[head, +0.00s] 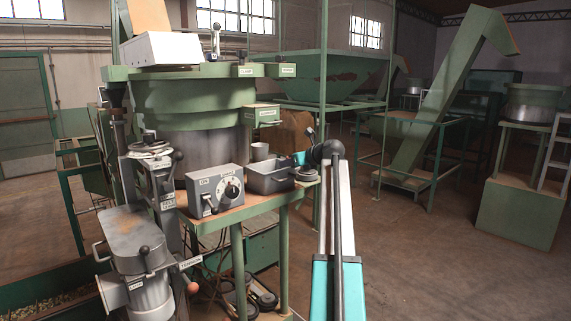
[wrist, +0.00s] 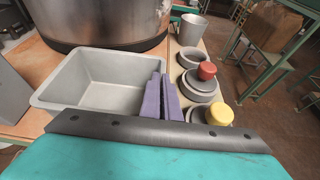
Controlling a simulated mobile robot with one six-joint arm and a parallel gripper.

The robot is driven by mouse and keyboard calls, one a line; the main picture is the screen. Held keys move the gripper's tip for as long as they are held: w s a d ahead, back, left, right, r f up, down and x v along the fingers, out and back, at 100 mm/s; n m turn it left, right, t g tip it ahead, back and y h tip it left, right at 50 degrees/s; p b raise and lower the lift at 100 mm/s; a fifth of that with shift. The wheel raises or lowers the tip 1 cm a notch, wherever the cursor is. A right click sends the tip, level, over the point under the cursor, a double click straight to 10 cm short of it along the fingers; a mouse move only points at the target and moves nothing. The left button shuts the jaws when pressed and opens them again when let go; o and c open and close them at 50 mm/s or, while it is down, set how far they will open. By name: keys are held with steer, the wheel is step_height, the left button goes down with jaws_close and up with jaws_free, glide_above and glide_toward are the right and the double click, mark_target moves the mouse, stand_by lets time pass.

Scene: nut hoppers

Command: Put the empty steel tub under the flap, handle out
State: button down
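An empty grey rectangular tub (wrist: 100,80) stands on the bench beside the round steel drum; it also shows in the head view (head: 268,178). No handle on it can be made out. My gripper (wrist: 162,92) has its two purple fingers close together at the tub's right wall. I cannot tell whether the wall is between them. In the head view my gripper (head: 303,159) reaches the tub's right end from the front right. A green labelled box (head: 262,115) juts from the hopper's right side above the tub; I cannot tell whether it bears the flap.
A grey cup (wrist: 192,29) stands behind the tub. Round grey pieces, one with a red knob (wrist: 207,71) and one with a yellow knob (wrist: 219,113), line the bench's right edge. A control box (head: 215,187) stands left of the tub. Open floor lies right.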

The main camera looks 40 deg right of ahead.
steer(key=c, duration=2)
jaws_free()
steer(key=b+v, duration=0.3)
steer(key=v, duration=0.9)
steer(key=shift+s, duration=0.1)
steer(key=shift+f, duration=0.1)
